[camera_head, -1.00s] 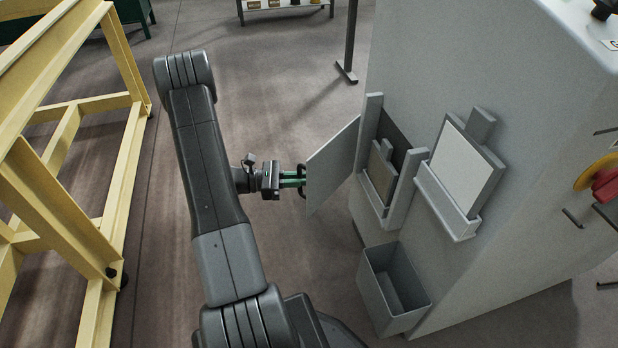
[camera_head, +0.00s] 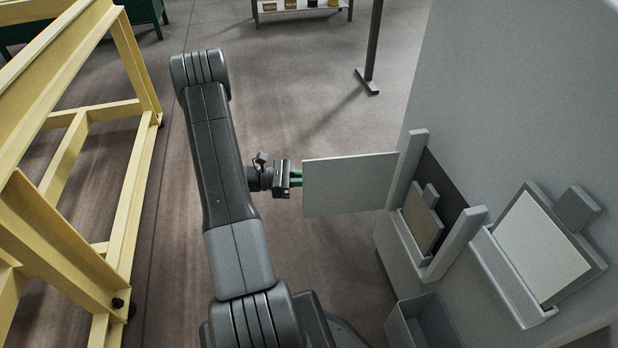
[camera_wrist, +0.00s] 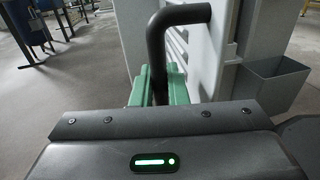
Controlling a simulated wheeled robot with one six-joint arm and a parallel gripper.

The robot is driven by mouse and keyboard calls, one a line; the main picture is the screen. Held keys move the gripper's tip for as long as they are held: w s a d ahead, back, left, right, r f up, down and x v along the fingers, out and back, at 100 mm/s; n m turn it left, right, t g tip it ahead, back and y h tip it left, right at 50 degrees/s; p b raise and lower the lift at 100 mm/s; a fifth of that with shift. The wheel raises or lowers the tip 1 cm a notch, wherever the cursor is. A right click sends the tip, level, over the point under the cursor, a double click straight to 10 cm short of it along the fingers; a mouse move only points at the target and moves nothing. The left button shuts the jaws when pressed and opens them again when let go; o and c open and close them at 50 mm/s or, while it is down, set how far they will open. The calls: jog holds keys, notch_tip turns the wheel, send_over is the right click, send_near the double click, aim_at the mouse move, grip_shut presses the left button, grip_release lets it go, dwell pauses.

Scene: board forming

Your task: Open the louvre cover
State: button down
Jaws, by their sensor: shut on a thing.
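The louvre cover (camera_head: 350,184) is a light grey flat panel in the head view. It is swung out from the grey cabinet, joined at its right edge to a frame (camera_head: 407,165) with a dark recess behind. My gripper (camera_head: 297,179) is at the cover's free left edge. In the wrist view its green fingers (camera_wrist: 162,90) are shut on the cover's dark bent handle (camera_wrist: 157,50). The louvre cover's slatted face (camera_wrist: 200,50) stands just beyond the handle. The handle is hidden in the head view.
A brown board (camera_head: 421,222) sits inside the uncovered recess. A white board in a holder (camera_head: 545,250) is on the cabinet at right. An open grey bin (camera_head: 425,322) hangs below. A yellow frame (camera_head: 130,200) stands left of my arm, with clear floor between.

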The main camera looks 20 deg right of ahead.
jog(key=shift+w+d, duration=0.15)
jog(key=shift+w, duration=0.15)
jog(key=c, duration=1.8)
grip_release()
jog(key=p+v, duration=0.2)
jog(key=v, duration=1.1)
jog(key=shift+a, duration=0.4)
